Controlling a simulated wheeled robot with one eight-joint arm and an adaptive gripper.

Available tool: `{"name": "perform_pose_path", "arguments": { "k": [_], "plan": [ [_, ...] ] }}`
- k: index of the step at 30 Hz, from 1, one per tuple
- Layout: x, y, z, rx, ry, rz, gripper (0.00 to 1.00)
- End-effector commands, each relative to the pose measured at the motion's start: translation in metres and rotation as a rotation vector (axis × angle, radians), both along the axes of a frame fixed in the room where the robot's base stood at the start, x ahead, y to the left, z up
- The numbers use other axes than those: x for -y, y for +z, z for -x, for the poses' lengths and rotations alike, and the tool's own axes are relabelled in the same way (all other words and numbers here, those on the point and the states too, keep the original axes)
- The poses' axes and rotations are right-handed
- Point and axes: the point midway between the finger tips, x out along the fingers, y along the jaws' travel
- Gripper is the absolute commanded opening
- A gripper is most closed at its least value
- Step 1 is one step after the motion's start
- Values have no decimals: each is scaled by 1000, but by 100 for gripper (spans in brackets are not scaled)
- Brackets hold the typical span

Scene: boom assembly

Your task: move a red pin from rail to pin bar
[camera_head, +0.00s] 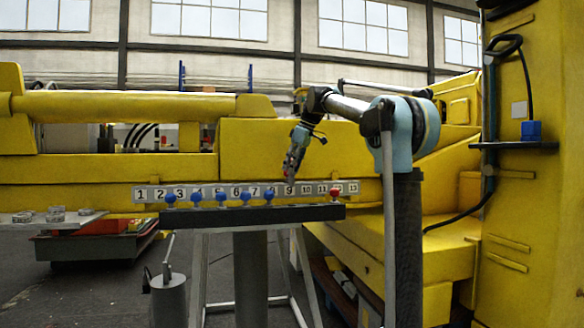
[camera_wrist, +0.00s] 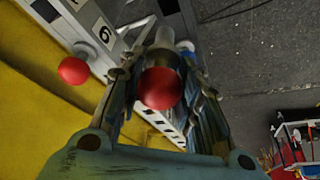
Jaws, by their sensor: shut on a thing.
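My gripper (camera_head: 289,175) hangs nearly straight down by the numbers 8 and 9, above the dark bar. In the wrist view its fingers are closed on a red pin (camera_wrist: 162,89), with the round red head toward the camera and a pale metal shaft beyond it. In the head view the fingers largely hide this pin. The long dark bar (camera_head: 240,216) carries several blue pins (camera_head: 221,197) on its left and middle. One red pin (camera_head: 335,193) stands near its right end. The wrist view shows another red pin (camera_wrist: 73,70) to the left of the fingers.
A white numbered strip (camera_head: 213,194) runs behind the pins, with the yellow boom (camera_head: 300,150) behind it. A grey metal stand (camera_head: 197,270) supports the bar. A flat tray (camera_head: 50,219) with small metal parts is at far left. Yellow machinery (camera_head: 530,230) fills the right.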

Motion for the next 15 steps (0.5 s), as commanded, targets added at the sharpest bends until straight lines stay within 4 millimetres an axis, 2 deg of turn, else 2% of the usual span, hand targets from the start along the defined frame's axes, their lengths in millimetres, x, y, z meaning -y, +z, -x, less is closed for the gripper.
{"name": "perform_pose_path", "arguments": {
  "k": [15],
  "plan": [
    [-1,-33,0,0,0,0,1]
  ]
}}
